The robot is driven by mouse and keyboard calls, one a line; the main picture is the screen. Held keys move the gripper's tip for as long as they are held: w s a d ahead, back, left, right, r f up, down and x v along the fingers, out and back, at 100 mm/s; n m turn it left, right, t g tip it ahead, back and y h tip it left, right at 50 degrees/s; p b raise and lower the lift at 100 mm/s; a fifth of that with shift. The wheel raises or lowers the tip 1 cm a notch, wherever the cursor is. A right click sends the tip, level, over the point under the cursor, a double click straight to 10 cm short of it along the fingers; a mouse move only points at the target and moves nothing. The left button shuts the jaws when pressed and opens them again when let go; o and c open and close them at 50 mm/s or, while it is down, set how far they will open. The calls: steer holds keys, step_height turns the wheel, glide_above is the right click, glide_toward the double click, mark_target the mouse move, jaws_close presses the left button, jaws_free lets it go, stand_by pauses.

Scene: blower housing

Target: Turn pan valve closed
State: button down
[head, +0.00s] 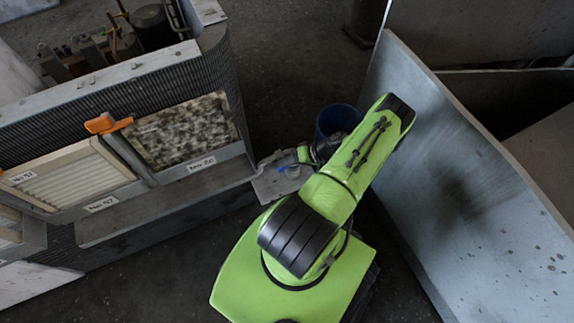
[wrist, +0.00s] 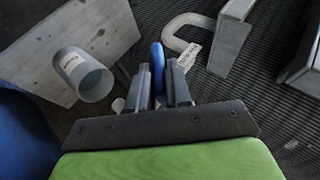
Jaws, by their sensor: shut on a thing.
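The pan valve's blue handle (wrist: 157,54) stands between the fingers of my gripper (wrist: 159,80) in the wrist view. The fingers are shut on it, one on each side. In the head view a bit of the blue handle (head: 281,170) shows at the lower corner of the housing, next to my gripper (head: 302,156). The rest of the valve is mostly hidden by my fingers and arm. A pale curved pipe (wrist: 185,28) with a small label lies just right of the handle in the wrist view.
A dark blue bucket (head: 334,122) stands behind my arm. The housing (head: 160,232) with labelled filter panels and an orange latch (head: 108,124) is left. A large metal panel (head: 450,170) stands close on the right.

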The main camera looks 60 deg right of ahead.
steer(key=t+y, duration=0.1)
steer(key=y, duration=0.1)
steer(key=f+m+t+y, duration=0.1)
steer(key=t, duration=0.1)
steer(key=shift+s+d+m+y, duration=0.15)
steer(key=shift+m+y, duration=0.15)
steer(key=shift+y, duration=0.1)
steer(key=shift+t, duration=0.3)
steer(key=c, duration=1.1)
jaws_free()
steer(key=shift+c, duration=0.2)
steer(key=v, duration=1.5)
steer(key=shift+s+d, duration=0.2)
steer(key=shift+d, duration=0.15)
steer(key=shift+r, duration=0.1)
